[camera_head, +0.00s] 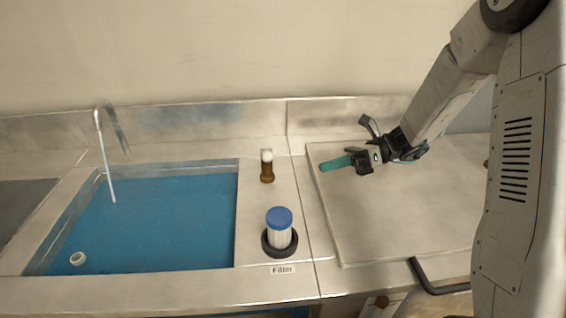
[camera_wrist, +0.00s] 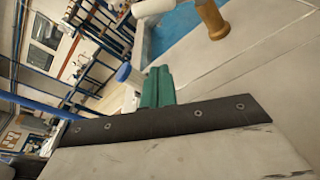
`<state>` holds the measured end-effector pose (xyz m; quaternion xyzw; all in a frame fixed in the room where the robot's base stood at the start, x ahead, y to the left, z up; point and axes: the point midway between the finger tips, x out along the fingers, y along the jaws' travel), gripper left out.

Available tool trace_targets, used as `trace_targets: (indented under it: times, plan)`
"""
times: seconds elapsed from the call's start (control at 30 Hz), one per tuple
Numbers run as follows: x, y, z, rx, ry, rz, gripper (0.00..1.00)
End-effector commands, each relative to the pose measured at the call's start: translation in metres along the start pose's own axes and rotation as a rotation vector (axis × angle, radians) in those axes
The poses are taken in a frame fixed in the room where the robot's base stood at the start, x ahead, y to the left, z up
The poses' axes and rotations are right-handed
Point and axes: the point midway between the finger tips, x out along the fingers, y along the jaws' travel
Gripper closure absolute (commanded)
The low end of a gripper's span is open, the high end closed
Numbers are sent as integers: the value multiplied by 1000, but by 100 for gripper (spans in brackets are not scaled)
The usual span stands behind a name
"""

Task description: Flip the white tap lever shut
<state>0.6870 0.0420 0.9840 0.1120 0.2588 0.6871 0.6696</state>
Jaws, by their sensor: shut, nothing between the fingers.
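The tap has a brown body (camera_head: 267,174) and a white lever (camera_head: 267,155), and stands on the steel counter right of the blue sink. In the wrist view the brown body (camera_wrist: 212,18) is at the top, with the white lever (camera_wrist: 152,7) reaching left from it. My gripper (camera_head: 326,165) is to the right of the tap, above the steel board, its teal fingers pointing left. The fingers (camera_wrist: 157,82) are closed together and empty, apart from the lever.
A white filter with a blue cap (camera_head: 279,217) stands in a black ring in front of the tap. The blue-bottomed sink (camera_head: 160,225) holds a white ring (camera_head: 77,258) and has a thin spout (camera_head: 105,160). The steel board (camera_head: 420,225) is clear. A black handle (camera_head: 425,280) is at the front edge.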

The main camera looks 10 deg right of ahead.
Motion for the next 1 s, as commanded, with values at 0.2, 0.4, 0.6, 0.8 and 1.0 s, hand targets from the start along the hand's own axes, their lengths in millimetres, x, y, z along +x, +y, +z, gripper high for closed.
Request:
trace_targets:
  times: [0.2,0.4,0.6,0.8,1.0]
  plan:
    - [9,1,0,-1,2,2,100]
    - [44,1,0,-2,3,5,100]
    - [87,1,-1,-1,5,5,100]
    - [106,1,20,-6,2,1,100]
    - [110,1,36,-4,3,1,100]
